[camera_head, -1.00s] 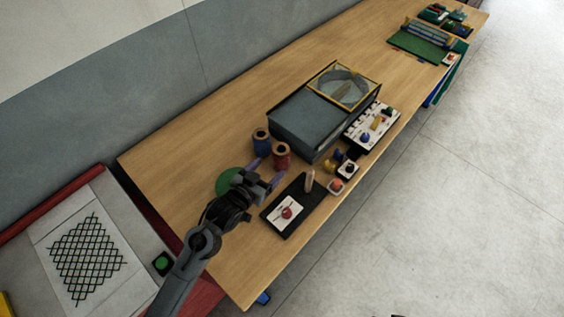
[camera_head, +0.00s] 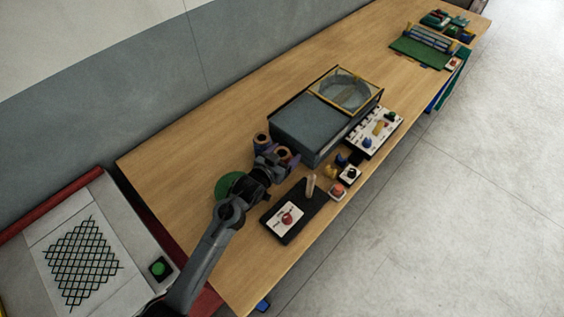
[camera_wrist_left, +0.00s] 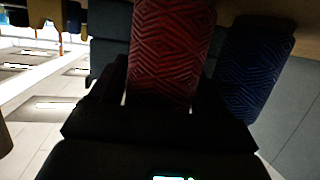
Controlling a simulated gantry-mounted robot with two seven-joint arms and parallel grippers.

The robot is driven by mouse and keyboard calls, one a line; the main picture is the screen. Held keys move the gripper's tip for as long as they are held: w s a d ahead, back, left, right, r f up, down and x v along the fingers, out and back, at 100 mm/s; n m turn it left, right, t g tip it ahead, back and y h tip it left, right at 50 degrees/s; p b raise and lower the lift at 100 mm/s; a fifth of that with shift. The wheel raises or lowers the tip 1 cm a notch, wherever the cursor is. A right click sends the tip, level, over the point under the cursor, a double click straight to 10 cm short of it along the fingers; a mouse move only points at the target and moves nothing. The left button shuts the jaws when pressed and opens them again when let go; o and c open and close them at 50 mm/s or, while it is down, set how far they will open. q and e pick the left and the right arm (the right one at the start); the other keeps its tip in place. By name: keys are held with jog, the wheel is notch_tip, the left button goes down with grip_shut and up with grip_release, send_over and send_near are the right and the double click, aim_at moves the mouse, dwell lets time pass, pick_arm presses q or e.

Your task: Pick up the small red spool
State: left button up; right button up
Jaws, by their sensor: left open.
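The red spool (camera_head: 284,151) stands on the wooden table (camera_head: 190,160) beside the grey box; my left gripper covers most of it, and its pale top shows. In the left wrist view the red spool (camera_wrist_left: 172,55) is large, close and centred in front of the gripper, with a patterned red surface. A blue spool (camera_head: 261,139) stands just to its left; it is at the right of the wrist view (camera_wrist_left: 255,70). My left gripper (camera_head: 277,157) is open, its purple fingers at the red spool. Whether they touch it is hidden. My right gripper is not in view.
A grey box (camera_head: 308,125) with a yellow-framed lid stands close behind the red spool. A black tray (camera_head: 312,208) with a white card and a peg lies in front. A green disc (camera_head: 222,188) is left of the wrist. The table's far left is clear.

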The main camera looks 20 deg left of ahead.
pick_arm(q)
jog(key=shift+w+f, duration=0.1)
jog(key=c, duration=0.8)
